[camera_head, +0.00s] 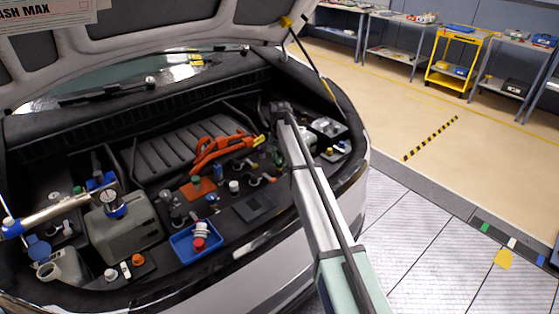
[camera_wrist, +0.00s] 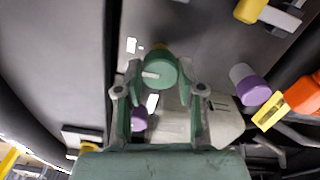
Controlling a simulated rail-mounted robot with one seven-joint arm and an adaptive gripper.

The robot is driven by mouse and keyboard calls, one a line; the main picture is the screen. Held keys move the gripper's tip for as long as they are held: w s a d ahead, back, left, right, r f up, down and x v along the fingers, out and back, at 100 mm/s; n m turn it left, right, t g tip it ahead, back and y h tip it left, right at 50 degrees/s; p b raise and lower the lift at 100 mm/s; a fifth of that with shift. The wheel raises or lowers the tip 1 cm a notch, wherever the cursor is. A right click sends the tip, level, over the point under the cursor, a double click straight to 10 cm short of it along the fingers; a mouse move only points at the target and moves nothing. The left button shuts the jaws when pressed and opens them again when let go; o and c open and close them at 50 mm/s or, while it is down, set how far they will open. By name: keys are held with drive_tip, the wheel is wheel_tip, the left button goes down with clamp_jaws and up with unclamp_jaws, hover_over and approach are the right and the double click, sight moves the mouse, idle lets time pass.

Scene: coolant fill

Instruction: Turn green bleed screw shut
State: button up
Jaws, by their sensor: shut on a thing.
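The green bleed screw (camera_wrist: 160,72) is a round green knob with a pale line across its face. It sits in the upper middle of the wrist view. My gripper (camera_wrist: 160,76) has a green finger on each side of it and is shut on it. A bit of yellow shows just behind the knob. In the head view my arm reaches over the right part of the open engine bay; the fingers and the screw cannot be made out there.
A purple cap (camera_wrist: 255,90) and an orange part with a yellow tag (camera_wrist: 270,110) lie right of the fingers. A yellow knob (camera_wrist: 250,10) is above. The bay holds orange cables (camera_head: 225,150), a grey tank (camera_head: 122,235) and a blue tray (camera_head: 180,243). The raised hood (camera_head: 190,30) hangs overhead.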

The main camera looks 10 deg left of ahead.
sight(280, 161)
idle(0.4)
drive_tip(key=o, duration=1.1)
drive_tip(key=shift+f, duration=0.1)
drive_tip(key=shift+o, duration=0.2)
wheel_tip(280, 161, up, 12)
